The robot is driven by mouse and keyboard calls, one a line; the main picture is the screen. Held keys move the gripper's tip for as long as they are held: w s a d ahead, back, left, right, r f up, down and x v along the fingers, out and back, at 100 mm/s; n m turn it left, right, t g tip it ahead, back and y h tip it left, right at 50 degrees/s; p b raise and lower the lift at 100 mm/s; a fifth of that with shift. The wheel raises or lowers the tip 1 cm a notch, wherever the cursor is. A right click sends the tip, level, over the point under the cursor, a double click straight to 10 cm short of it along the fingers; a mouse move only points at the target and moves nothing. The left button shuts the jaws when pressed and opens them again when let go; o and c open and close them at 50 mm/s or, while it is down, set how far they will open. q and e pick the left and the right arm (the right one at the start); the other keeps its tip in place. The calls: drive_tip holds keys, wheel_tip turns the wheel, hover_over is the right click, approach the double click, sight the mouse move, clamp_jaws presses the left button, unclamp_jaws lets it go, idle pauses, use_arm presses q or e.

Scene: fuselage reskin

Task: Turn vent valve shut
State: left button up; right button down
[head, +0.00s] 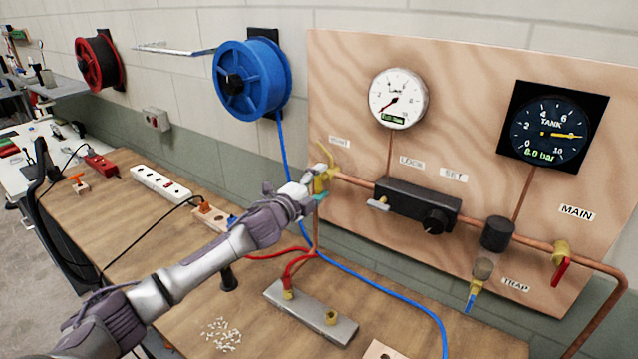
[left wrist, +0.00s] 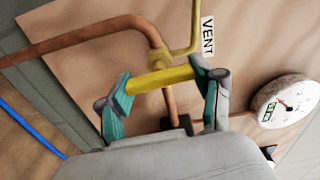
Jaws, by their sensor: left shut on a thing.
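The vent valve (head: 322,184) is a small brass fitting at the left end of the copper pipe on the plywood panel, below a VENT label (head: 339,142). In the left wrist view its brass body (left wrist: 160,58) and a thin bent brass tube (left wrist: 192,28) show beside the label. My left gripper (head: 316,190) is at the valve. In the left wrist view its teal fingertips (left wrist: 160,90) are shut on the yellow valve handle (left wrist: 160,79), which spans between them. The gripper partly hides the valve in the head view. My right gripper is not in view.
A white gauge (head: 398,99), a black tank gauge (head: 545,132) reading 8.0 bar, a black regulator block (head: 416,202) and a red-handled main valve (head: 562,262) are on the panel. A blue hose (head: 385,284) and a metal manifold (head: 311,311) lie on the bench below.

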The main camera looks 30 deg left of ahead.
use_arm(q)
drive_tip(key=shift+m, duration=0.5)
drive_tip(key=o, duration=1.2)
drive_tip(key=shift+c, duration=0.2)
drive_tip(key=s+a, duration=0.1)
drive_tip(key=s, duration=1)
drive_tip(key=shift+s+a, duration=0.35)
drive_tip(key=shift+s, duration=0.05)
drive_tip(key=shift+f, duration=0.1)
